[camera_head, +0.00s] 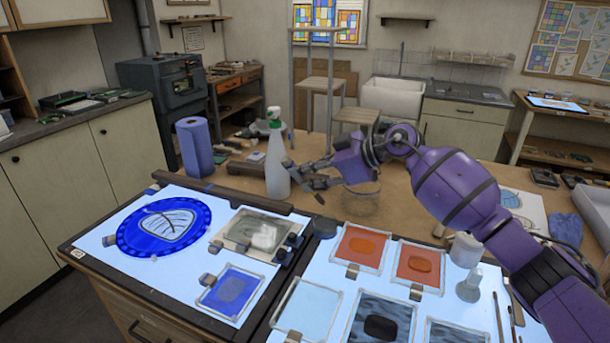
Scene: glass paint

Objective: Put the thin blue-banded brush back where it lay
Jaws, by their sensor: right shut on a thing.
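My right gripper (308,176) reaches in from the right on its purple arm, above the wooden bench, just right of the white spray bottle. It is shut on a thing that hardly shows. A small dark tip (320,198) shows just below the fingers; it may be part of the thin blue-banded brush, but no blue band can be made out. A clear glass jar (372,205) stands below and right of the gripper. Thin sticks or brushes (497,318) lie at the right of the lit panel, partly beside my arm. My left gripper is not in view.
The spray bottle (277,165) stands close left of the gripper, with a blue paper roll (195,148) farther left. The lit panel (110,225) holds a round blue glass piece (135,235) and several framed samples. Small bottles (469,288) stand near my forearm.

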